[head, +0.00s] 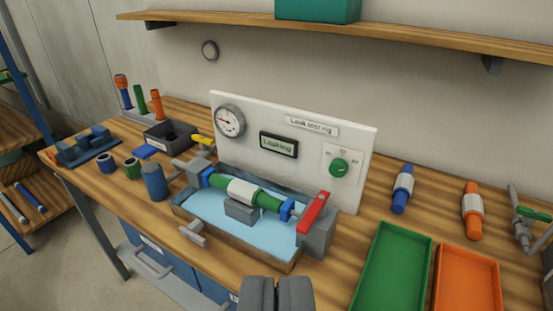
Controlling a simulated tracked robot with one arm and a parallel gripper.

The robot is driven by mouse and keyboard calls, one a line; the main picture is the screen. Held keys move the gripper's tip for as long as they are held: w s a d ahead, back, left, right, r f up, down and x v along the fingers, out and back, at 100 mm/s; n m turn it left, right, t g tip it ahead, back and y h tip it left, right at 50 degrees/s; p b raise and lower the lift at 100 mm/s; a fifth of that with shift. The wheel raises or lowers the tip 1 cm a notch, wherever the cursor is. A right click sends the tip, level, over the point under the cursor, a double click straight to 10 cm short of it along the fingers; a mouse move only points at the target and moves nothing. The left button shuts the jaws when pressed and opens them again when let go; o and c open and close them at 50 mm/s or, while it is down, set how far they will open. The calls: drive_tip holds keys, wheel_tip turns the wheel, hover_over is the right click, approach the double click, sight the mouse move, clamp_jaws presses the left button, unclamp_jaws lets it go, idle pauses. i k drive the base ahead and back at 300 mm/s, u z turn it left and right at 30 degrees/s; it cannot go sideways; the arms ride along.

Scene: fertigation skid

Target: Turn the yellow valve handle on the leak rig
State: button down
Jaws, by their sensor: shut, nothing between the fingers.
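The leak rig stands on the wooden bench, with a white panel (348,140) labelled "Leak test rig", a round gauge (229,121), a display (279,145) reading "Leaking" and a green knob (339,168). In front of it is a water tray (205,213) with a green, white and blue pipe piece (243,190) clamped over it. The yellow valve handle (203,140) sticks out at the rig's left end, above a grey fitting. A red lever (313,212) is at the right end. My gripper (275,290) is shut and empty at the bottom centre, apart from the rig and well short of the yellow handle.
A green tray (367,299) and an orange tray (439,286) lie at the right, with blue and orange fittings (472,212) behind them. Left of the rig stand a blue cylinder (154,182) and a dark box (150,138). A shelf (400,37) runs above.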

sight(203, 142)
drive_tip(key=z, duration=0.05)
drive_tip(key=k, duration=0.6)
drive_tip(key=u, duration=0.5)
drive_tip(key=i, duration=1.2)
drive_tip(key=u, duration=0.8)
drive_tip(key=i, duration=1.35)
drive_tip(key=z, duration=0.15)
